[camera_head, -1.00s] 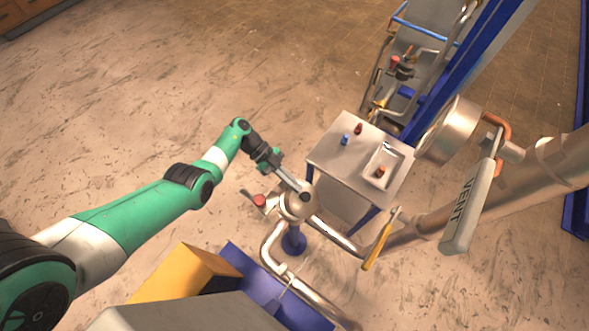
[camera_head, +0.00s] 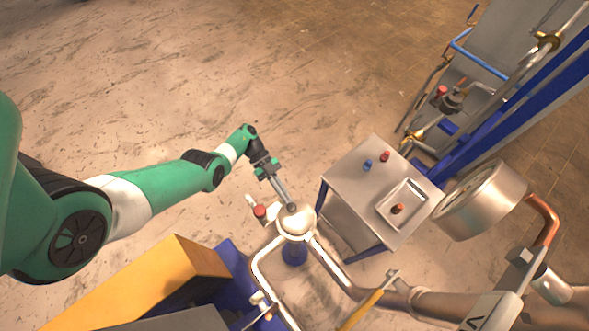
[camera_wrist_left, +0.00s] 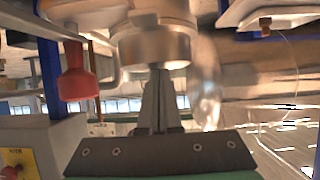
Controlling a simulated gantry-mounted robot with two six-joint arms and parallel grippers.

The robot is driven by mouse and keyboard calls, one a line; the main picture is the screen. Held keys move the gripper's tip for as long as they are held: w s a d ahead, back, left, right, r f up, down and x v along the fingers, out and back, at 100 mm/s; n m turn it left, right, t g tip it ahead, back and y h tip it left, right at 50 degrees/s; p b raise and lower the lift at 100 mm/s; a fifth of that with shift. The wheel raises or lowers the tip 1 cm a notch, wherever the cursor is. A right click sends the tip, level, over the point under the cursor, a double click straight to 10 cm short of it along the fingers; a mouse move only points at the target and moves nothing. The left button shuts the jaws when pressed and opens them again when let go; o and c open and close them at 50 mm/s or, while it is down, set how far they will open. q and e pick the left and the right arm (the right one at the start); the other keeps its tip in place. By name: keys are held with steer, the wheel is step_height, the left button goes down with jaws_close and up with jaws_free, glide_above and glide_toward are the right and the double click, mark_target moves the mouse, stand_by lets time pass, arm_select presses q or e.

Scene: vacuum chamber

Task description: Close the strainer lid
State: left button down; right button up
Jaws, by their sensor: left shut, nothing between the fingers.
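The strainer (camera_head: 298,224) is a shiny metal vessel with a rounded top, standing on pipework at the lower middle of the head view. I cannot tell how far its lid is closed. My left gripper (camera_head: 290,205) is shut and empty, its fingertips at the strainer's top edge. In the left wrist view, the shut fingers (camera_wrist_left: 158,85) point at a round metal part (camera_wrist_left: 152,48) of the strainer, very near or touching it. A red knob (camera_head: 260,211) sits just left of the strainer, and it also shows in the left wrist view (camera_wrist_left: 78,75). My right gripper is not in view.
A metal table (camera_head: 350,190) with a tray (camera_head: 418,190) and small red and blue items stands to the right. A yellow box (camera_head: 160,285) lies at lower left. Pipes, a yellow handle (camera_head: 362,309) and a large gauge (camera_head: 482,200) crowd the lower right. Open floor lies behind.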

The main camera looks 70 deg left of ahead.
arm_select(q)
steer(key=f, duration=0.1)
steer(key=a+f+y, duration=0.1)
steer(key=f, duration=0.1)
stand_by(0.4)
steer(key=shift+s+a+r, duration=0.1)
steer(key=shift+a+r, duration=0.1)
steer(key=shift+r, duration=0.1)
steer(key=s+a+r+h+b, duration=0.1)
steer(key=a+r, duration=0.4)
steer(key=shift+s+r+b, duration=0.15)
steer(key=shift+s+b, duration=0.15)
steer(key=shift+s, duration=0.1)
steer(key=shift+a, duration=0.1)
steer(key=shift+w, duration=0.1)
